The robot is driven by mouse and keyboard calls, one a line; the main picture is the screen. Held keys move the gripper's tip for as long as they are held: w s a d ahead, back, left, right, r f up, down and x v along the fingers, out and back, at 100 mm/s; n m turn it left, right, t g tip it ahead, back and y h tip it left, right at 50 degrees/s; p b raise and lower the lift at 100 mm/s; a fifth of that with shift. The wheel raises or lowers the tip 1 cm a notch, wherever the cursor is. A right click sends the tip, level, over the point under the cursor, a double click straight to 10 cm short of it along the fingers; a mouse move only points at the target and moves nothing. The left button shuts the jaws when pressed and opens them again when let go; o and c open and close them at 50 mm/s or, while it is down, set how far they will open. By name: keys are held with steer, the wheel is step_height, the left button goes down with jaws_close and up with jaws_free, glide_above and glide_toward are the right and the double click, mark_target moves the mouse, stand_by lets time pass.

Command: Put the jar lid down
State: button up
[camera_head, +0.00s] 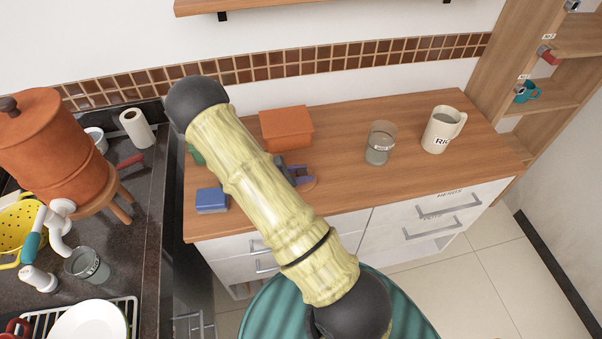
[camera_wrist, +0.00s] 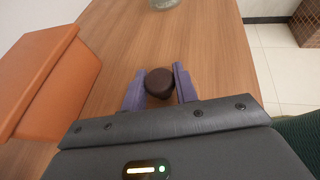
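My gripper (camera_head: 296,170) is over the wooden counter, partly hidden behind my arm in the head view. In the wrist view my gripper (camera_wrist: 159,72) has its two purple fingers on either side of a small dark brown round piece, which I take to be the jar lid (camera_wrist: 159,83). The fingers appear to touch it on both sides. Whether the lid touches the counter or hangs just above it, I cannot tell. A glass jar (camera_head: 380,145) with a pale label stands upright on the counter to the right; its base shows at the top of the wrist view (camera_wrist: 163,3).
An orange box (camera_head: 286,128) stands close to my gripper, at the left in the wrist view (camera_wrist: 42,80). A blue sponge-like block (camera_head: 212,200) lies at the front left. A white mug (camera_head: 442,130) stands right of the jar. The counter (camera_head: 345,185) is bare between gripper and jar.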

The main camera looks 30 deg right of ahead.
steer(key=o, duration=0.4)
steer(key=shift+r, duration=0.25)
steer(key=shift+w+a, duration=0.1)
steer(key=shift+a, duration=0.35)
steer(key=b+v, duration=0.2)
steer(key=v, duration=0.9)
steer(key=shift+r, duration=0.1)
